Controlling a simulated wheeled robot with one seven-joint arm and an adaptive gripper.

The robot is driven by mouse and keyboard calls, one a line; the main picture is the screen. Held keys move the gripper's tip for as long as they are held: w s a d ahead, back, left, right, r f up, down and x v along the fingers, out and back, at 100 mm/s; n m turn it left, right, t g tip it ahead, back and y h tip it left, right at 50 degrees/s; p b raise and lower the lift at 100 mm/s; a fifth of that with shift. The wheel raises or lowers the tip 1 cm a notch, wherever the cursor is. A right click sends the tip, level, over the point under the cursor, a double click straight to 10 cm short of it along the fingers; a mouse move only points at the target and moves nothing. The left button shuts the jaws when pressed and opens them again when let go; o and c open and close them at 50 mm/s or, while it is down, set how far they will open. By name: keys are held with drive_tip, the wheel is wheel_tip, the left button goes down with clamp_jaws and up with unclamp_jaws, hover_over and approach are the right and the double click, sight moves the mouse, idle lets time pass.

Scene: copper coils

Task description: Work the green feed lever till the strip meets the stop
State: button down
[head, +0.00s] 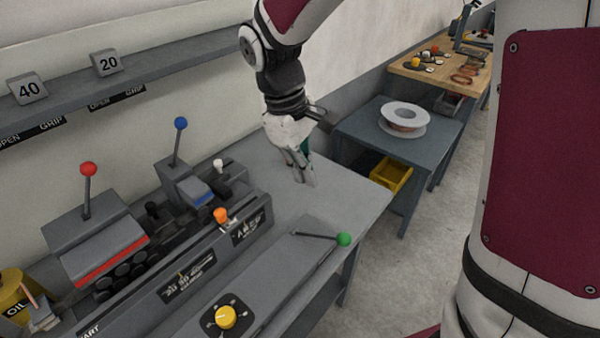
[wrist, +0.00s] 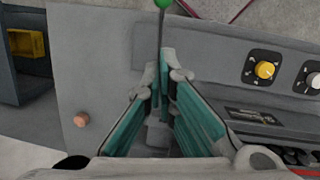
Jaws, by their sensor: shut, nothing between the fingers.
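A strip meeting a stop cannot be made out in either view.
Red (head: 88,169), blue (head: 181,123) and orange (head: 221,214) knobs stand on the machine to the left. A yellow dial (head: 225,317) is in front. The grey bench top (head: 357,196) is bare at right. A side table (head: 365,129) holds a coil reel (head: 404,116).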

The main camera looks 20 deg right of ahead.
drive_tip(key=shift+f, duration=0.15)
drive_tip(key=p, duration=0.2)
hover_over(327, 236)
drive_tip(key=shift+w+a+f+x, duration=0.15)
drive_tip(key=shift+a+x, duration=0.25)
drive_tip(key=shift+x, duration=1.5)
drive_tip(key=shift+w+a+f+x, duration=0.1)
drive_tip(key=shift+a+x, duration=0.3)
drive_tip(key=shift+x, duration=1.55)
drive_tip(key=shift+w+a+f+x, duration=0.15)
drive_tip(key=shift+a+x, duration=0.25)
drive_tip(key=shift+x, duration=1.5)
drive_tip(key=shift+r, duration=0.1)
